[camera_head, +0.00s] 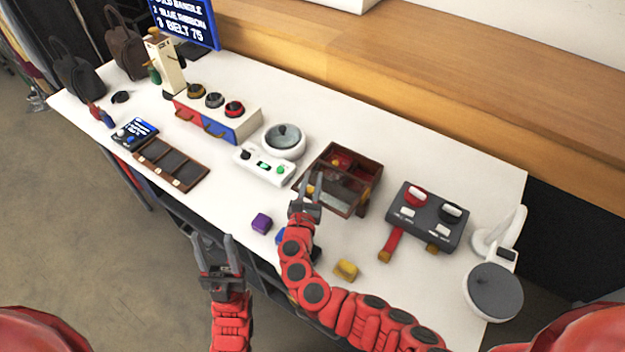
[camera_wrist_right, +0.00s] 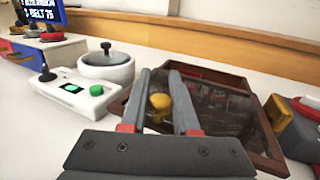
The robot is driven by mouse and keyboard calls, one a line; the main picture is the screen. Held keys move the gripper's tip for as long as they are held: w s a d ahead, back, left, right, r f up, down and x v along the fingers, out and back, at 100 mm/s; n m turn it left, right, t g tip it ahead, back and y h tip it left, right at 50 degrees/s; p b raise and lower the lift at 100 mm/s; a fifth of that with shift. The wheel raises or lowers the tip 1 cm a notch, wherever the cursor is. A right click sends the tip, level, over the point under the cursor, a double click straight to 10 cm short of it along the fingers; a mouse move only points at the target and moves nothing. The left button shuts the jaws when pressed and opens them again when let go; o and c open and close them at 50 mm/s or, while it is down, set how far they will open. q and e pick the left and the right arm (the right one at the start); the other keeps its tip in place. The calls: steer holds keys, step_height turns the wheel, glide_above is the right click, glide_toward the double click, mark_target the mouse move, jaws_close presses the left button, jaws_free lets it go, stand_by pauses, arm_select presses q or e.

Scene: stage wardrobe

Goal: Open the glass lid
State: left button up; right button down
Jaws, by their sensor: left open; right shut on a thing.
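A dark brown wooden box (camera_head: 369,166) with a glass lid (camera_head: 343,190) stands near the middle of the table. Its glass pane (camera_wrist_right: 222,105) fills much of the right side in the right wrist view. A yellow knob (camera_wrist_right: 160,103) shows at the pane's left side, between my right fingers. My right gripper (camera_head: 307,187) is at the box's left front corner, shut on the yellow knob. My left gripper (camera_head: 213,240) is open and empty, in front of the table's front edge, apart from the box.
A white device with a round grey-lidded pot (camera_head: 284,141) stands left of the box. A dark button panel (camera_head: 427,215) stands to the right. A purple cube (camera_head: 261,223) and a yellow block (camera_head: 346,270) lie in front. A brown tray (camera_head: 171,164) lies further left.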

stand_by(0.8)
steer(key=s+a, duration=0.2)
steer(key=s, duration=0.1)
steer(key=shift+s+a, duration=0.2)
steer(key=shift+s, duration=0.1)
steer(key=c, duration=0.7)
jaws_free()
steer(key=s+a, duration=0.1)
steer(key=s, duration=0.4)
steer(key=s+a+b, duration=0.1)
steer(key=s, duration=0.5)
steer(key=s+a+b, duration=0.1)
steer(key=s, duration=0.5)
steer(key=shift+a, duration=0.15)
steer(key=shift+s, duration=0.1)
